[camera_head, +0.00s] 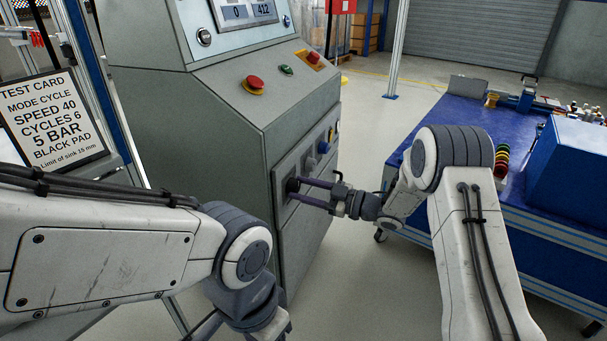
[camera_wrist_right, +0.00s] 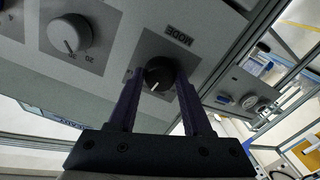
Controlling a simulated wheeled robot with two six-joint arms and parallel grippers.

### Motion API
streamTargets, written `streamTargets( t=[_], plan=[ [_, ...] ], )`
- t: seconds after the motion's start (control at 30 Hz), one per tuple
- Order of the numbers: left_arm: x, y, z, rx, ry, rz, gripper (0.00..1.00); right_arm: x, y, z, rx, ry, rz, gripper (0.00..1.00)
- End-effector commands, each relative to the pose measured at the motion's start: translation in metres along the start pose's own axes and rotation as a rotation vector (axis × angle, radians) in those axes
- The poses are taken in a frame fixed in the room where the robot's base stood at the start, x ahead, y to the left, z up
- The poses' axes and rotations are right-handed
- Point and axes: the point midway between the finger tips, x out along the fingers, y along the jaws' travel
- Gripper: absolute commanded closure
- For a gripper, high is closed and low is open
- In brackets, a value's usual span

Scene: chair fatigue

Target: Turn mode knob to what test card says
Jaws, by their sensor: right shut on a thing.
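The test card (camera_head: 50,118) stands at the left in the head view and reads MODE CYCLE, SPEED 40, CYCLES 6, 5 BAR, BLACK PAD. The black mode knob (camera_wrist_right: 159,74) sits on a grey plate below the upside-down word MODE in the right wrist view. Its white pointer line points toward the bottom, slightly left, in that view. The position labels around it are mostly hidden. My right gripper (camera_head: 296,191) is shut on the knob, with one finger on each side. Only my left arm shows; its fingers are out of view.
A grey knob (camera_wrist_right: 70,33) with numbers sits beside the mode knob. The grey machine (camera_head: 215,110) carries a red button (camera_head: 254,83) and a screen (camera_head: 246,12). A blue workbench (camera_head: 450,115) stands at the right. Open floor lies between bench and machine.

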Motion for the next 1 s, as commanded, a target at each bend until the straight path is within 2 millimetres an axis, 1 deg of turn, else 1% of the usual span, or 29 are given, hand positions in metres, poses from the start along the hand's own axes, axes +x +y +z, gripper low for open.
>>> streamTargets(
  t=[0.03,0.4,0.7,1.0],
  plan=[
    [-0.017,0.001,-0.001,0.000,0.000,0.000,0.50,-0.001,0.003,-0.006,0.050,-0.002,0.001,1.00],
    [-0.067,0.005,-0.004,0.000,0.000,0.000,0.50,-0.001,0.001,-0.004,0.402,-0.002,0.001,1.00],
    [-0.095,0.007,-0.005,0.000,0.000,0.000,0.50,-0.001,0.000,-0.003,0.663,-0.001,0.001,1.00],
    [-0.109,0.008,-0.006,0.000,0.000,0.000,0.50,-0.001,-0.001,-0.001,0.843,-0.001,0.001,1.00]
  ],
)
